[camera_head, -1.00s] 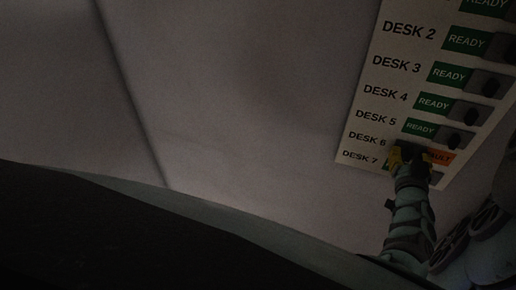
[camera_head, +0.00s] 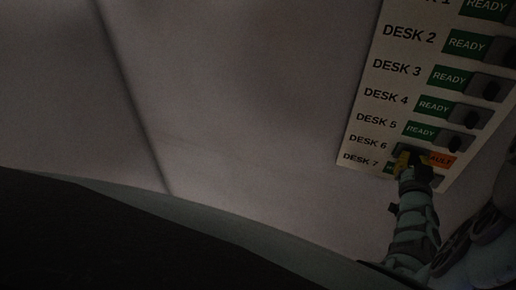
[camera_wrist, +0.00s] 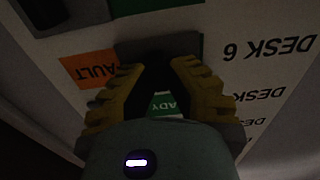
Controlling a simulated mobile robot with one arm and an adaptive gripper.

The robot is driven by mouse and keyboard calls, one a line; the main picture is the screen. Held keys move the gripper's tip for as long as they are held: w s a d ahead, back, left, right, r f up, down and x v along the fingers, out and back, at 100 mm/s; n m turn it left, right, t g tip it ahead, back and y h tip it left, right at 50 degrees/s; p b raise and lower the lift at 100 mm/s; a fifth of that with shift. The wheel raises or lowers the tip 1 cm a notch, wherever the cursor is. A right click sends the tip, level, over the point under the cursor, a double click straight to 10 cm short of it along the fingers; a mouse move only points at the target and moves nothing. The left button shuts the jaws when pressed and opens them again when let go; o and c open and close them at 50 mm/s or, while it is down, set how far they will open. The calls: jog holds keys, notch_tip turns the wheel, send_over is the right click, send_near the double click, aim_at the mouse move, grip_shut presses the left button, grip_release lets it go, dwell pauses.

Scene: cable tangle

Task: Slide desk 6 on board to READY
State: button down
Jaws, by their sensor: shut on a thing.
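The white board (camera_head: 372,112) hangs at the right of the head view. Its DESK 6 row has a dark slider (camera_head: 405,148) beside the label, covering the READY side, with an orange FAULT patch (camera_head: 442,160) showing to its right. The wrist view shows this row upside down, with the dark slider (camera_wrist: 188,43) between the DESK 6 label and the FAULT patch (camera_wrist: 88,69). My gripper (camera_head: 408,158) is shut on the slider's dark knob (camera_wrist: 156,66), with yellow fingers (camera_wrist: 158,68) on both sides. The fingers hide part of the knob.
Desks 2 to 5 show green READY patches (camera_head: 433,105) with their sliders to the right. The DESK 7 row lies just below my gripper, its green patch (camera_wrist: 165,104) partly hidden between the fingers. Bare pale wall (camera_head: 250,100) is left of the board.

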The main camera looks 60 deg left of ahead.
jog(key=w+d, duration=0.1)
jog(key=d, duration=0.1)
jog(key=w+d, duration=0.1)
jog(key=d, duration=0.1)
jog(key=w+d, duration=0.2)
jog(key=shift+w+d+f+p, duration=0.1)
jog(key=shift+p, duration=0.3)
jog(key=c, duration=1)
grip_release()
send_near(441, 160)
jog(key=v, duration=0.5)
jog(key=shift+d, duration=0.15)
